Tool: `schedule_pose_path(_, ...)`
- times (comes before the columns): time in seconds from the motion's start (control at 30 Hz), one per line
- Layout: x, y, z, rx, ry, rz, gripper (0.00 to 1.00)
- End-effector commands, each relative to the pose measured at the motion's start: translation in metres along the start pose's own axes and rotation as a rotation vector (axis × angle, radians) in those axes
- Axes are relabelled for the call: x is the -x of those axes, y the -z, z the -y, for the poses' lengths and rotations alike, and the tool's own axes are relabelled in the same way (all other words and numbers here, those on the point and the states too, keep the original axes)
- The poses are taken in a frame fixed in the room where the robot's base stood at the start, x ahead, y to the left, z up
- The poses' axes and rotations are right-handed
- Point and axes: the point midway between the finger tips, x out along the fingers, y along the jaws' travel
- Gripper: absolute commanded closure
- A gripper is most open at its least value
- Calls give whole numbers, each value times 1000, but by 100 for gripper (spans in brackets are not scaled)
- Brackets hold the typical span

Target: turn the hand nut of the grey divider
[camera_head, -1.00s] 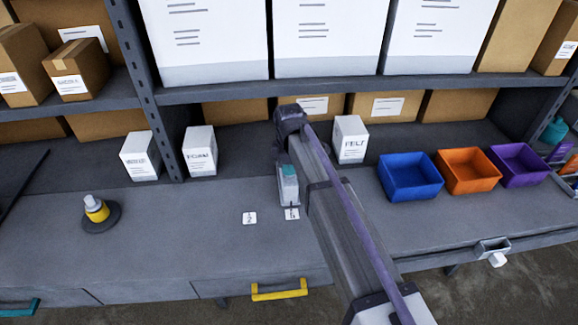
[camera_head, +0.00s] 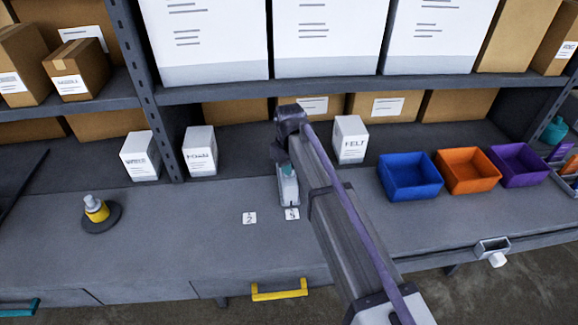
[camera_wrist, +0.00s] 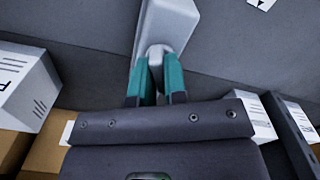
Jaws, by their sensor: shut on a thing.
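The grey divider (camera_head: 289,191) is a light grey block standing on the bench behind a small numbered card. In the wrist view its pale body (camera_wrist: 166,20) runs up from a rounded pale hand nut (camera_wrist: 157,52). My gripper (camera_wrist: 157,66) has its two teal fingers on either side of the nut and is shut on it. In the head view the gripper (camera_head: 287,172) is at the divider's top, and my arm hides part of the area behind and to the right.
A yellow and grey fixture on a dark round base (camera_head: 97,211) stands to the left. White boxes (camera_head: 200,151) and (camera_head: 350,140) stand behind. Blue (camera_head: 409,178), orange (camera_head: 468,172) and purple (camera_head: 517,166) bins are to the right. The bench between fixture and cards is clear.

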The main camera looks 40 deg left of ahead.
Motion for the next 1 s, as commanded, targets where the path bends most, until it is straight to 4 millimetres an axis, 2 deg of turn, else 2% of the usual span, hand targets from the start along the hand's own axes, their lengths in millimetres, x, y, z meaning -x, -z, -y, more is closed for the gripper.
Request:
schedule_pose_path(0.2, 0, 0, 0, -194, 0, 1, 100)
schedule_pose_path(0.5, 0, 0, 0, -397, 0, 1, 100)
schedule_pose_path(1.0, 0, -1, 0, -500, 0, 1, 100)
